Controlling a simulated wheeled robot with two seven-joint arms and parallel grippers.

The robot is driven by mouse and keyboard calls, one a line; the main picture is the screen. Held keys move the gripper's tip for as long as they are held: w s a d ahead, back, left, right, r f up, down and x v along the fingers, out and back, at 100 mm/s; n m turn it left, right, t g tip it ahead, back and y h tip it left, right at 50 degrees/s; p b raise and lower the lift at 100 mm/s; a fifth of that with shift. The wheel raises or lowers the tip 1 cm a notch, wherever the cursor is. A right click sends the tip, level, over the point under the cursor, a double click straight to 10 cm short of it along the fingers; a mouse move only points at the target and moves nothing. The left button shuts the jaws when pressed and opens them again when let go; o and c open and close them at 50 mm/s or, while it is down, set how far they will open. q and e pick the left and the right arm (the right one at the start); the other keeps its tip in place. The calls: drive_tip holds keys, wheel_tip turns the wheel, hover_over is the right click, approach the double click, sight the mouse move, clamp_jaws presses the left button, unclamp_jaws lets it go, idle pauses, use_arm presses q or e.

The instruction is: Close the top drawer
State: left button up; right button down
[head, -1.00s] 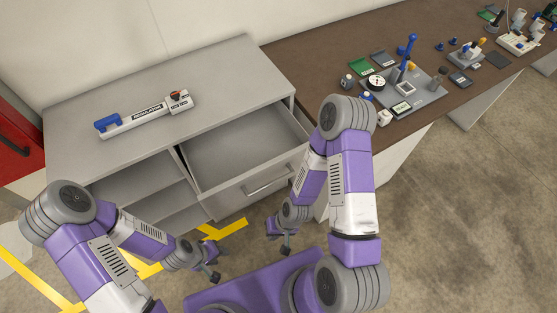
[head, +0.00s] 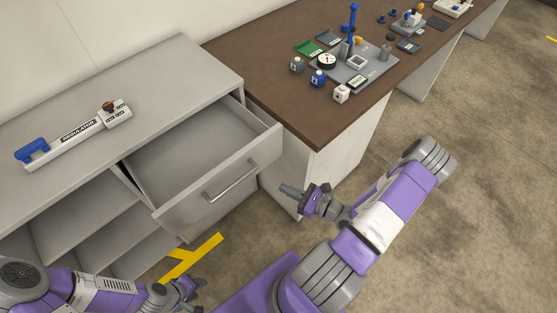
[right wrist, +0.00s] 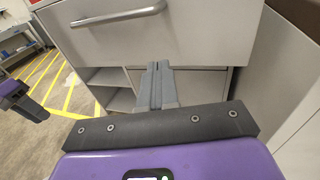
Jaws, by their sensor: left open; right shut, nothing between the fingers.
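The top drawer (head: 220,188) of the grey cabinet is pulled out and looks empty inside. Its front carries a metal bar handle (head: 231,181). The drawer front also fills the top of the right wrist view (right wrist: 200,35), with the handle (right wrist: 118,16) at upper left. My right gripper (head: 284,190) is shut and empty, to the right of the drawer front and apart from the handle. Its closed fingers show in the right wrist view (right wrist: 156,84), below the drawer front. My left gripper (head: 199,293) is open and low in front of the cabinet's open shelves.
A blue and white regulator (head: 75,135) lies on the cabinet top (head: 190,70). To the right, a brown counter (head: 270,95) holds a grey tray with instruments and several small blocks. Open shelves (head: 85,225) are left of the drawer. Floor at right is clear.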

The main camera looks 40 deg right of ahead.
sight(273, 150)
drive_tip(key=s+d+m+t+h, duration=0.1)
drive_tip(key=d+m+t+h, duration=0.15)
drive_tip(key=d+h, duration=0.35)
drive_tip(key=shift+m+g+y, duration=0.35)
drive_tip(key=shift+y, duration=0.15)
drive_tip(key=w+b, duration=0.4)
drive_tip(key=w, duration=0.8)
drive_tip(key=shift+w+f, duration=0.15)
drive_tip(key=shift+w, duration=0.65)
